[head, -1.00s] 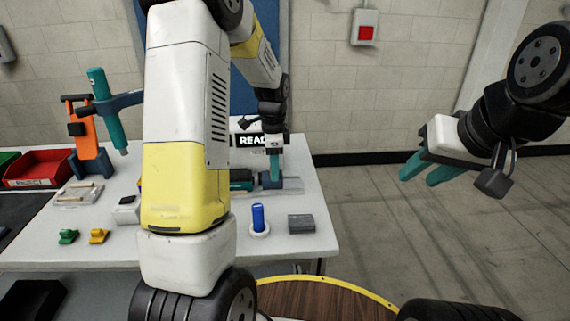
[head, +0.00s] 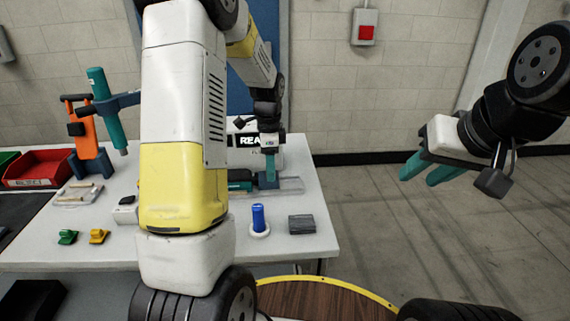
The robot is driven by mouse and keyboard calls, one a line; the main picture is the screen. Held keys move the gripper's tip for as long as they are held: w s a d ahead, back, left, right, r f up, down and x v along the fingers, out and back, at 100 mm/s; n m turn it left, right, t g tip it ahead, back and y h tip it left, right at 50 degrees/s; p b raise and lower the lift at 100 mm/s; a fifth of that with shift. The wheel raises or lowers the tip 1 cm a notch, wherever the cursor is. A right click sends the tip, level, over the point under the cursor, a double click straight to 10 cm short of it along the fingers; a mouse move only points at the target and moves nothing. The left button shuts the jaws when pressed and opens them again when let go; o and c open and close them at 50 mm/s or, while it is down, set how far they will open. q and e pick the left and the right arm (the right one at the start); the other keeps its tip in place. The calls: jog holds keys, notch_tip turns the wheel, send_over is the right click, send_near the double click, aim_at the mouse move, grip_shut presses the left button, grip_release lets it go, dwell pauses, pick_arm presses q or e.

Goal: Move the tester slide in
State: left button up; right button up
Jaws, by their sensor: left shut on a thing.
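The tester (head: 294,150) stands at the back right of the table, with a lit display (head: 249,141) that is partly covered by my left gripper. The tester slide (head: 240,185) is a dark and teal piece on a pale track (head: 291,185) in front of the tester. My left gripper (head: 268,184) points down and is shut on the slide, with fingers hiding part of it. My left forearm covers the area to the left of the slide. My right gripper (head: 427,175) is open and empty, out over the floor to the right.
On the table (head: 200,256) stand a blue peg in a white ring (head: 258,218) and a grey block (head: 301,224). Small green (head: 68,237) and yellow (head: 99,236) pieces, a red bin (head: 38,168) and an orange stand (head: 88,140) are at left.

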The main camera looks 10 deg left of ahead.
pick_arm(q)
jog(key=shift+s+f, duration=0.45)
jog(key=shift+f, duration=0.3)
jog(key=shift+w+r, duration=0.15)
jog(key=shift+r, duration=1)
jog(key=shift+w+r, duration=0.1)
jog(key=shift+r, duration=1)
jog(key=shift+d+r, duration=0.1)
jog(key=shift+r, duration=1.8)
jog(key=shift+r, duration=0.15)
jog(key=s+d+r+n+t, duration=0.1)
jog(key=s+r+n, duration=0.3)
jog(key=s, duration=0.4)
jog(key=s+d+r+n+t+h, duration=0.1)
jog(key=s+d+r+n+t, duration=0.1)
jog(key=s, duration=0.5)
jog(key=s+d+r+n+t+h, duration=0.1)
jog(key=s+r+n+t, duration=0.2)
jog(key=s+r+n, duration=0.3)
jog(key=s+n, duration=0.2)
jog(key=shift+s+d, duration=0.15)
jog(key=shift+s, duration=0.2)
